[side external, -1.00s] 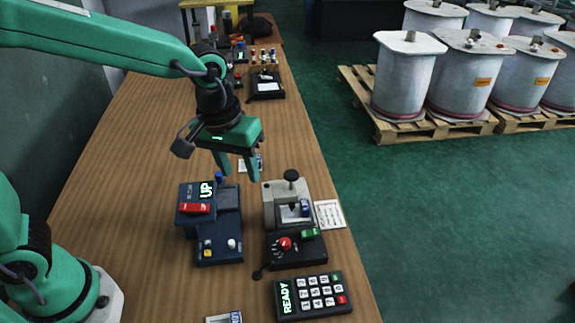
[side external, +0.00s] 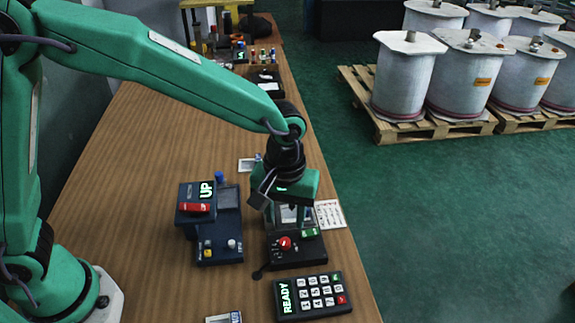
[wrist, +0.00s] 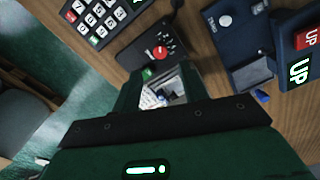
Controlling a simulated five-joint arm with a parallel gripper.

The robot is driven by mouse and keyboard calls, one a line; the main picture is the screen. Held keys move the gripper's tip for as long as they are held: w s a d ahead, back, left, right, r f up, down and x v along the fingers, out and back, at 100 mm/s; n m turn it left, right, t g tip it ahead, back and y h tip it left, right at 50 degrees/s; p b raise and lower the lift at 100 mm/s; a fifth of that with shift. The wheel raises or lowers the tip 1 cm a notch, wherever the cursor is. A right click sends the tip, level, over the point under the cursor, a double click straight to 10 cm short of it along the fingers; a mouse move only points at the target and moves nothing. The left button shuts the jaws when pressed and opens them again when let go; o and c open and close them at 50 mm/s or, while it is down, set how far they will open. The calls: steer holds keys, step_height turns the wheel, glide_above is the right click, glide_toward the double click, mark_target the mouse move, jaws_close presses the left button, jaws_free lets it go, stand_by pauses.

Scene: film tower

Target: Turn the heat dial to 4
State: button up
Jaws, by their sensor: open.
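The heat dial is a red knob (side external: 285,243) on the black front panel of the small grey press. It also shows in the wrist view as a red knob (wrist: 160,52) with white marks beside it. My gripper (side external: 288,212) is over the press, behind the dial in the side view, and hides much of the press top. In the wrist view my open fingers (wrist: 163,76) stand either side of the press's light window, short of the dial. I see nothing held between them. The dial's exact setting is too small to read.
A green switch (side external: 309,232) sits right beside the dial. A keypad (side external: 313,296) reading READY lies in front. A blue unit (side external: 208,222) showing UP stands to the left. A printed card (side external: 330,214) lies at the right table edge.

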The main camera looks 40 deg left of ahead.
mark_target(285, 242)
steer(key=shift+f, duration=3.6)
jaws_close()
